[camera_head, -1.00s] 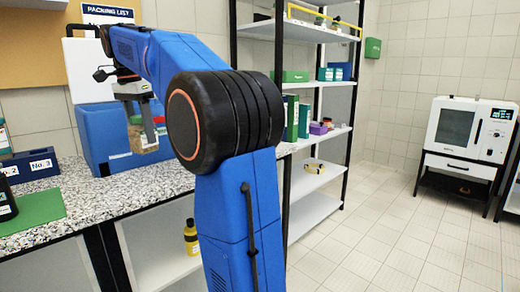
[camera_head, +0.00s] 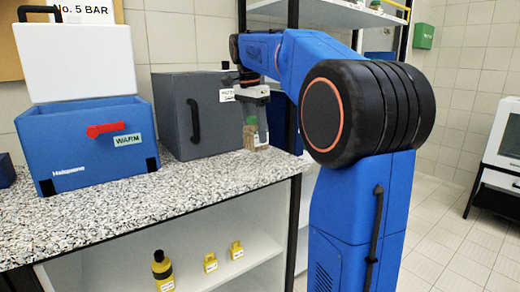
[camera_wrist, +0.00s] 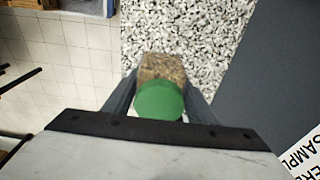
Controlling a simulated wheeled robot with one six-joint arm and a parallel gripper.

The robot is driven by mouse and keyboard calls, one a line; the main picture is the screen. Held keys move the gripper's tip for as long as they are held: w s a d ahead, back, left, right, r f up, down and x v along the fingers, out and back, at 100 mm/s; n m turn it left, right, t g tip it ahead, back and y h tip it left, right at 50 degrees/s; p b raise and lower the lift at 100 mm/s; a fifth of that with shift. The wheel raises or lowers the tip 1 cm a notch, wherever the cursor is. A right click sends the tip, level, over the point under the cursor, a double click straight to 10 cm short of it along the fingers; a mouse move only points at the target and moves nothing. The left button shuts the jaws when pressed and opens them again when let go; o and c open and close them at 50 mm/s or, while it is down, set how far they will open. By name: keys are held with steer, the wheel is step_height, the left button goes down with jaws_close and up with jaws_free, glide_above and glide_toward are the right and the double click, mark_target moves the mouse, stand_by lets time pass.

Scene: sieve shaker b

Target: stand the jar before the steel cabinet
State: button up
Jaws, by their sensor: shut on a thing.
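The jar (camera_head: 248,136) has a green lid and brown, grainy contents. In the wrist view the jar (camera_wrist: 163,68) is between my two fingers, lid towards the camera. My gripper (camera_head: 256,142) is shut on it, and it looks roughly upright. The dark grey cabinet (camera_head: 180,92) with a black handle stands on the counter, just left of the jar. In the wrist view the cabinet (camera_wrist: 275,70) lies to the right, apart from the jar. The jar is over the counter's right end; I cannot tell whether it touches the top.
The speckled counter (camera_head: 110,205) has bare room in front of the cabinet; its end edge is close to the jar. A blue cooler (camera_head: 95,145) with a raised white lid stands at left.

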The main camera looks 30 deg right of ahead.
mark_target(254, 117)
steer(key=shift+d+f, duration=0.4)
steer(key=shift+f, duration=2.3)
steer(key=shift+f, duration=0.1)
steer(key=o, duration=1.4)
steer(key=shift+a, duration=0.1)
steer(key=r, duration=0.4)
steer(key=a+r, duration=0.1)
steer(key=r, duration=0.7)
steer(key=shift+a+r, duration=0.1)
steer(key=shift+a, duration=0.1)
steer(key=shift+s, duration=0.1)
